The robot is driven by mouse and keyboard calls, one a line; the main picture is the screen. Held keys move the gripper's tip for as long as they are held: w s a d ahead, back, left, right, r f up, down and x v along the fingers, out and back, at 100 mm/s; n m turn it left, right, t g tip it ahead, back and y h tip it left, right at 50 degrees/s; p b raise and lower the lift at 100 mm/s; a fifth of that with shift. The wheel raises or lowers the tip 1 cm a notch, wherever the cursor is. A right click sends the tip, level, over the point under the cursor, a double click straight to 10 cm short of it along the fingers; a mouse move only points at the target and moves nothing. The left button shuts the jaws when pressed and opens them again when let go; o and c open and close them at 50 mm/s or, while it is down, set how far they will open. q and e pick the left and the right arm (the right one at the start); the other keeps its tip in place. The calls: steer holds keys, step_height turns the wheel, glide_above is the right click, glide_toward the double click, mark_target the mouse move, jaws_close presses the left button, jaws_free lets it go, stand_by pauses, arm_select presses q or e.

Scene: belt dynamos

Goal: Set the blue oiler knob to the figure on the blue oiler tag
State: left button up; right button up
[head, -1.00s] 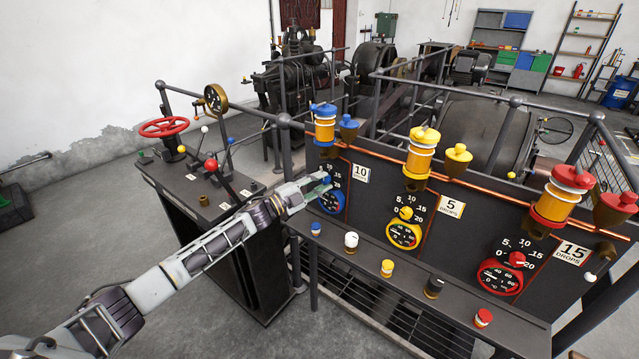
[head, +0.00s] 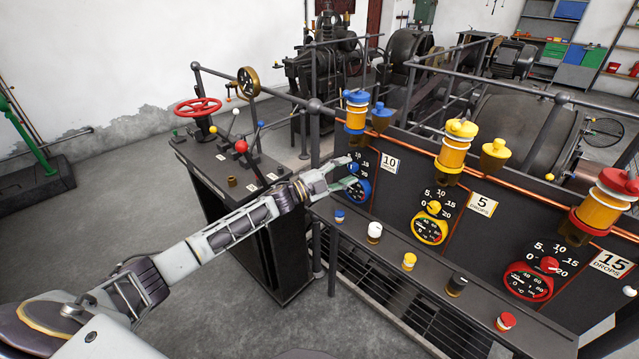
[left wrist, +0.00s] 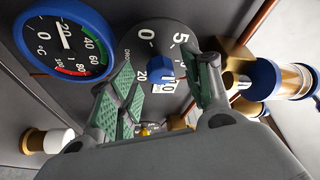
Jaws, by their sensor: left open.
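The blue oiler tag (head: 390,163) reads 10 in the head view, to the right of the blue oiler dial. The blue oiler knob (left wrist: 160,68) shows in the left wrist view at the middle of its dark dial (left wrist: 150,40), with 0, 5 and 20 legible. It also shows small in the head view (head: 355,167). My left gripper (left wrist: 165,87) is open, its green-padded fingers spread to either side of the knob; I cannot tell whether they touch it. In the head view the gripper (head: 349,173) is at the blue dial. The knob's pointer setting is unclear. My right gripper is out of view.
A blue-rimmed gauge (left wrist: 65,42) is close beside the knob, below it on the panel. The blue oiler (head: 356,110) stands above. A shelf with small capped knobs (head: 375,232) runs below the panel. A lever console (head: 225,160) stands to the left.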

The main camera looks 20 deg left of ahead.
arm_select(q)
steer(key=v, duration=1.1)
stand_by(0.5)
steer(key=shift+a, duration=0.1)
stand_by(0.4)
